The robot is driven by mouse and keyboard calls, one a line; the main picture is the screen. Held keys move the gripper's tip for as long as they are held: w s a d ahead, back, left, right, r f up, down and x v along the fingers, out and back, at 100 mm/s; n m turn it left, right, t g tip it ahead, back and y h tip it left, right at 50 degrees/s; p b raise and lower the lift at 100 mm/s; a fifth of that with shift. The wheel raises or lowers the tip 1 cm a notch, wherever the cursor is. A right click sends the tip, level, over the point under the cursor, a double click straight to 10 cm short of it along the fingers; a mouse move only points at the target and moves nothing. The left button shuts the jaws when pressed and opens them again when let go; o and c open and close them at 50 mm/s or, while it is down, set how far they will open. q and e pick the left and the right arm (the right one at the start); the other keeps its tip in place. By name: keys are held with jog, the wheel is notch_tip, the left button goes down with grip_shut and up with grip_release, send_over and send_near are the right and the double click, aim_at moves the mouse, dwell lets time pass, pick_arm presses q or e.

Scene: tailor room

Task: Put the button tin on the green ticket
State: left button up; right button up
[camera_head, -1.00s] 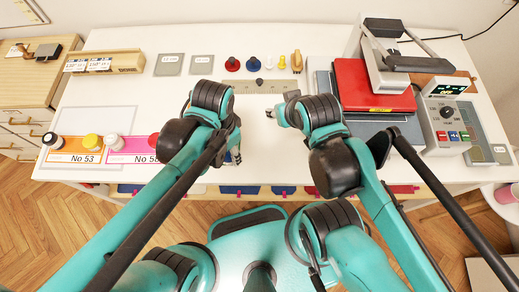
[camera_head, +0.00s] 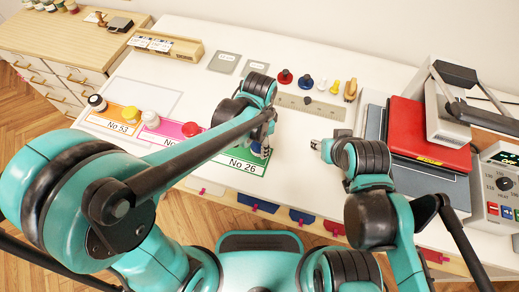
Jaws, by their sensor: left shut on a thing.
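The green ticket (camera_head: 240,166), marked No 26, lies at the front of the table, partly hidden by my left arm. My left gripper (camera_head: 261,147) is over its right part, shut on a small bluish-white thing, seemingly the button tin (camera_head: 260,152). The gripper and arm hide most of that thing, and I cannot tell whether it touches the ticket. My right gripper (camera_head: 316,145) is over the table to the right of the ticket; its fingers are too small to tell open from shut.
A red book (camera_head: 415,130) and a press are at right. Bare table lies between the grippers.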

aim_at(259, 149)
pick_arm(q)
notch_tip(259, 149, down, 4)
jog(key=shift+r+b, duration=0.25)
jog(key=shift+b, duration=0.45)
jog(key=shift+r, duration=0.1)
jog(key=shift+f, duration=0.2)
jog(key=o, duration=1.2)
jog(key=shift+r, duration=0.1)
